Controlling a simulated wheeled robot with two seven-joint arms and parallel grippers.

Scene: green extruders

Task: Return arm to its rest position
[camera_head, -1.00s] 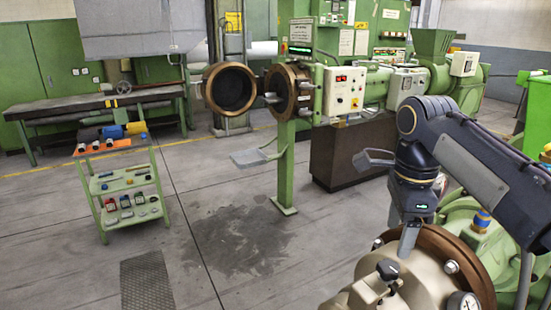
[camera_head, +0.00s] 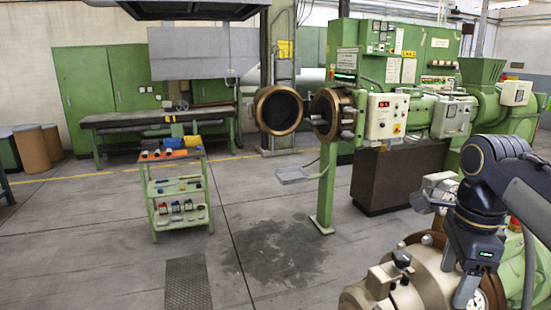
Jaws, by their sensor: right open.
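My right arm comes in from the right edge, dark blue-grey and bent at the elbow. Its right gripper (camera_head: 456,276) points down, open, with nothing seen between its light fingers. It shows in front of the cream and green machine (camera_head: 420,286) at the lower right; I cannot tell whether it touches it. My left arm and gripper are not in view.
A green extruder (camera_head: 328,185) with an open round bronze-rimmed door (camera_head: 279,110) stands at the middle. A green trolley (camera_head: 152,205) with tools and small parts stands left of it. A workbench (camera_head: 110,120) is behind. The floor between is clear.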

